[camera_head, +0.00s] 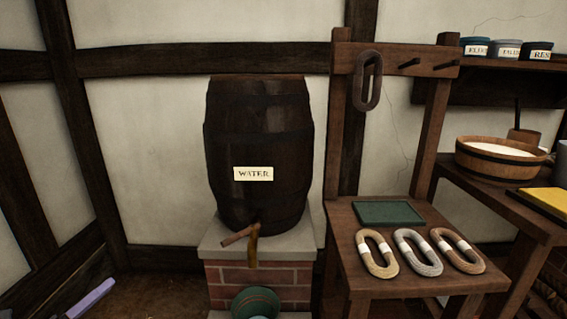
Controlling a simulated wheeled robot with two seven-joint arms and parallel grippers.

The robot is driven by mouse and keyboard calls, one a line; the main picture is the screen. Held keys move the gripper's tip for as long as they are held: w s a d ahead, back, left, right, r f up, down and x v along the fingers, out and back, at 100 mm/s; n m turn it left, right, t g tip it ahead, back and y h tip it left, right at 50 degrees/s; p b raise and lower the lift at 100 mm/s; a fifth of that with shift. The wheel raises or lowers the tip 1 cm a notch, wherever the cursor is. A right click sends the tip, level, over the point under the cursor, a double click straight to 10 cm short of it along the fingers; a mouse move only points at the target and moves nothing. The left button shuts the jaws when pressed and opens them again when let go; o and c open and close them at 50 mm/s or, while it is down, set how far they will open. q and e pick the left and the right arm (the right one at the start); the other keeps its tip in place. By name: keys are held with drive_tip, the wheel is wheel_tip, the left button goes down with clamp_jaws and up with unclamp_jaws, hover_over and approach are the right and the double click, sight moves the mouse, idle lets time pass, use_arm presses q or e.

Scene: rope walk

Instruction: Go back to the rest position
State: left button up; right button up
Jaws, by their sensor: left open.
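A pale lavender part at the bottom left edge appears to be my left gripper (91,298). Only a small piece of it shows, low over the floor and well left of the brick stand, touching nothing that I can see. It is open and holds nothing visible. The rest of that arm is outside the view. My right gripper is not in view.
Right, a wooden stand (338,235) holds a green tray (390,213) and three rope coils (417,252); a dark coil (368,80) hangs above. A wooden tub (490,163) stands far right.

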use_arm(q)
drive_tip(key=s+a+f+n+g+y+p, duration=0.1)
drive_tip(key=s+f+n+y+p, duration=0.2)
drive_tip(key=f+n, duration=0.35)
drive_tip(key=a+f+n+g+y+p, duration=0.2)
drive_tip(key=f+n+y+p, duration=0.25)
drive_tip(key=f+n, duration=0.2)
drive_tip(key=s+d+f+n+g+p, duration=0.55)
drive_tip(key=s+f+n, duration=0.2)
drive_tip(key=f, duration=0.25)
drive_tip(key=s+d+f+n+g+p, duration=0.2)
drive_tip(key=s+d, duration=0.3)
drive_tip(key=s, duration=0.3)
drive_tip(key=s+d+f+n+g+h+p, duration=0.1)
drive_tip(key=s+d+f+n+g+p, duration=0.2)
drive_tip(key=s, duration=0.5)
drive_tip(key=s+d+f+n+g+p, duration=0.2)
drive_tip(key=s+d+f+g+p, duration=0.1)
drive_tip(key=s+d, duration=0.4)
drive_tip(key=shift+s+f, duration=0.5)
drive_tip(key=shift+s, duration=0.2)
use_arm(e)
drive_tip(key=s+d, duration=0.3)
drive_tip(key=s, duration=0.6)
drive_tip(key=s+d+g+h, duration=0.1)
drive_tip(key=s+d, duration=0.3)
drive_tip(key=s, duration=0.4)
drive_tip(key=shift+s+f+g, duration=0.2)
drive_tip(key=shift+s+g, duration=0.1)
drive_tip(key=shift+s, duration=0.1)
